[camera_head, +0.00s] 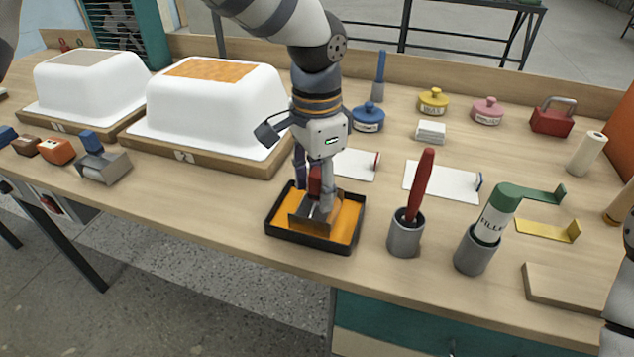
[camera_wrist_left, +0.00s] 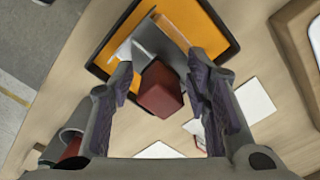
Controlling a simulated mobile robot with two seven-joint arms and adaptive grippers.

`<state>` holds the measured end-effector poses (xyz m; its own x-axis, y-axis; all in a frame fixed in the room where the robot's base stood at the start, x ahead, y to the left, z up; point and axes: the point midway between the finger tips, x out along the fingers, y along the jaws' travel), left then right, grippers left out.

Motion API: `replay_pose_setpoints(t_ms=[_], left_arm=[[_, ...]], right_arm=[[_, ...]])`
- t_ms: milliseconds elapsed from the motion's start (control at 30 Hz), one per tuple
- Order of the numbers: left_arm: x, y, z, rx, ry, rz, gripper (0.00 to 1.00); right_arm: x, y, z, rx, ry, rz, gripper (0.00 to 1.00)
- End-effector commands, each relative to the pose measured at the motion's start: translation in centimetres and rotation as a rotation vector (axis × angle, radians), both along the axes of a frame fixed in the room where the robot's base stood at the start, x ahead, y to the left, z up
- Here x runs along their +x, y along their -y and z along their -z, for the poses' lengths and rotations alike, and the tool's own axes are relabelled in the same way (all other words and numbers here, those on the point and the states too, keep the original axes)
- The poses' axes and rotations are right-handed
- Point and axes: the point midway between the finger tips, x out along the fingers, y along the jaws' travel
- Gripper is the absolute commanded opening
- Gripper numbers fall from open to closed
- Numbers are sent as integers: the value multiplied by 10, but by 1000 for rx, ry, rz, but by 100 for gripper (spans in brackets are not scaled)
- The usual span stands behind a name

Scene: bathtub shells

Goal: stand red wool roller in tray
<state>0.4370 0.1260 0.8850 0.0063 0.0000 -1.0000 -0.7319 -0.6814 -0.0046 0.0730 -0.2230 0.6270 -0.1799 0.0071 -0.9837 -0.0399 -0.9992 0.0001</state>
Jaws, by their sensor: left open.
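The red wool roller (camera_head: 315,180) is in the black tray (camera_head: 291,240) with the orange floor, its red handle pointing up and its grey metal hood low over the floor. My left gripper (camera_head: 313,189) points down over the tray, open, with a finger on either side of the handle. In the left wrist view, the red handle (camera_wrist_left: 160,90) sits between the spread fingers (camera_wrist_left: 160,66), with gaps showing beside it. The grey hood and a pale roller edge lie beyond it on the orange floor. Whether the roller stands unsupported I cannot tell.
A grey cup (camera_head: 405,236) with a red-handled tool and another cup (camera_head: 476,251) with a green-capped tube stand right of the tray. Two white tub shells (camera_head: 215,108) on wooden bases stand left. A blue-handled roller (camera_head: 102,162) lies further left. Bare table lies left of the tray.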

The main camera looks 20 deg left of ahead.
Motion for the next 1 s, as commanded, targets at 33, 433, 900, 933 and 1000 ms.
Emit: replay_pose_setpoints(t_ms=[33,433,900,933,1000], left_arm=[[1,0,-3,-1,2,0,44],[0,0,-100,-1,5,0,44],[0,0,-123,-1,-2,0,44],[-1,0,-123,-1,-2,0,44],[-1,0,-123,-1,-2,0,44]], right_arm=[[0,0,0,0,-1,0,44],[3,0,-3,0,10,0,44],[2,0,-2,0,8,0,44],[2,0,-2,0,8,0,44],[2,0,-2,0,9,0,44]])
